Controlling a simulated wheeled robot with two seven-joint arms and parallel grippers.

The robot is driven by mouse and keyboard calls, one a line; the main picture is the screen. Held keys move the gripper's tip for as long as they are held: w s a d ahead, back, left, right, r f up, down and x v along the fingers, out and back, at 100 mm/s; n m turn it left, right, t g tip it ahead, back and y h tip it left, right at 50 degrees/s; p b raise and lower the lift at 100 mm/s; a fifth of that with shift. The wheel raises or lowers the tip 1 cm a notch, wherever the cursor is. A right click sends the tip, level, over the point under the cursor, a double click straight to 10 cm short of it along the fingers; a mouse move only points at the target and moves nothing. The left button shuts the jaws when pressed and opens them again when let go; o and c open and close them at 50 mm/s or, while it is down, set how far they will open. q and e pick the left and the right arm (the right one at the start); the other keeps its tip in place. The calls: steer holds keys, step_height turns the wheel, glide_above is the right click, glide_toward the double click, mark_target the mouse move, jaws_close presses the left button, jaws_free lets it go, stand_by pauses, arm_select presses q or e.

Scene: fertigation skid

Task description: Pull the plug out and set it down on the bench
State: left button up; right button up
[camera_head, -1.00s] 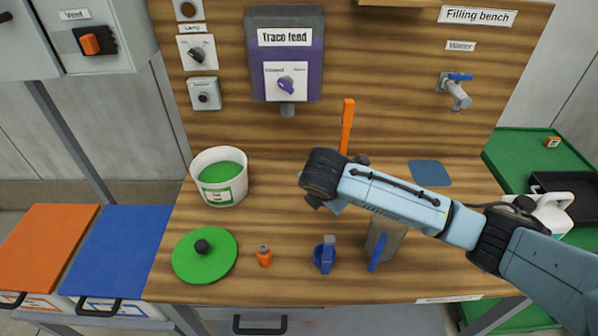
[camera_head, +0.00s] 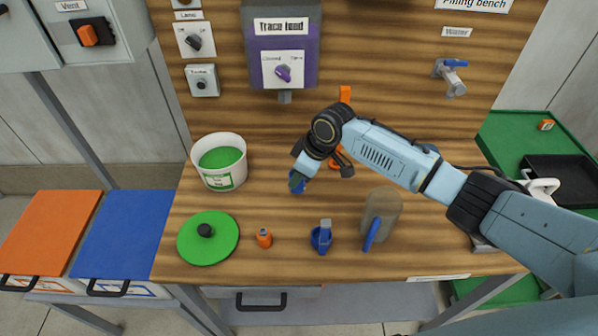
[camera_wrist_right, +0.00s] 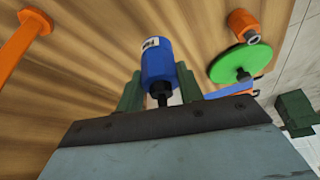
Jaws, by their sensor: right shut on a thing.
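My right gripper (camera_head: 297,181) is over the middle of the bench, with its fingers pointing down. In the right wrist view its two green fingertips (camera_wrist_right: 160,88) are shut on a blue cylinder (camera_wrist_right: 157,62) with a white label and a black stem towards the palm. In the head view a bit of the blue cylinder (camera_head: 298,187) shows below the gripper. I cannot tell which part is the plug, or whether it touches the bench. The wooden bench (camera_head: 270,200) has bare room around the gripper. My left gripper is not in view.
A white tub of green stuff (camera_head: 219,176) and a green lid (camera_head: 222,247) are at the left. An orange bottle-like thing (camera_head: 264,238), a blue item (camera_head: 321,237) and a grey jug with blue handle (camera_head: 384,208) stand near the front. An orange upright (camera_head: 345,94) is behind my arm.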

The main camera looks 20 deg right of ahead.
mark_target(299, 186)
step_height(299, 186, down, 5)
steer(key=b, duration=0.5)
steer(key=shift+f, duration=0.9)
steer(key=o, duration=1.2)
steer(key=shift+c, duration=0.2)
steer(key=v, duration=1.3)
steer(key=shift+r+p, duration=0.2)
steer(key=shift+p, duration=0.2)
